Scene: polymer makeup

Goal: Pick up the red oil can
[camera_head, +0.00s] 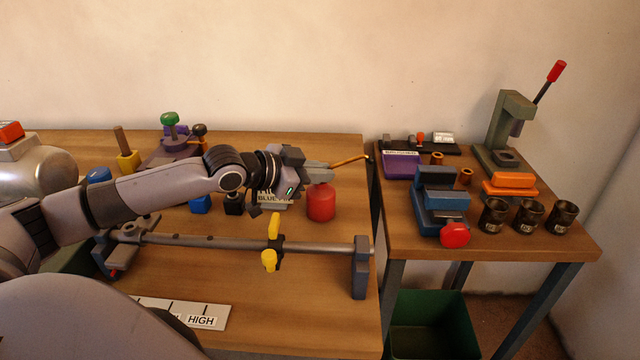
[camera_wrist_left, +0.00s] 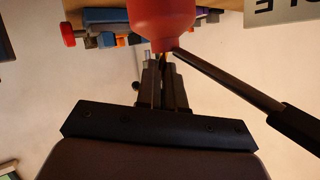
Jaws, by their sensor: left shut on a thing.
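The red oil can (camera_head: 321,203) is near the right end of the left table, with its thin orange-brown spout (camera_head: 350,160) pointing right. My left gripper (camera_head: 322,176) reaches in from the left and is shut on the top part of the can. In the left wrist view the red can (camera_wrist_left: 162,18) fills the top middle, and the gripper fingers (camera_wrist_left: 160,75) meet at its narrow neck. A dark bar runs from the neck to the lower right there. Whether the can touches the table is hard to tell. My right gripper is not in view.
A horizontal rod with a yellow clamp (camera_head: 274,228) crosses in front of the can, ending at a blue-grey post (camera_head: 360,268). A label sign (camera_head: 273,199) stands left of the can. The right table holds a blue vise (camera_head: 440,200), several black cups (camera_head: 528,217) and a green press (camera_head: 508,130).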

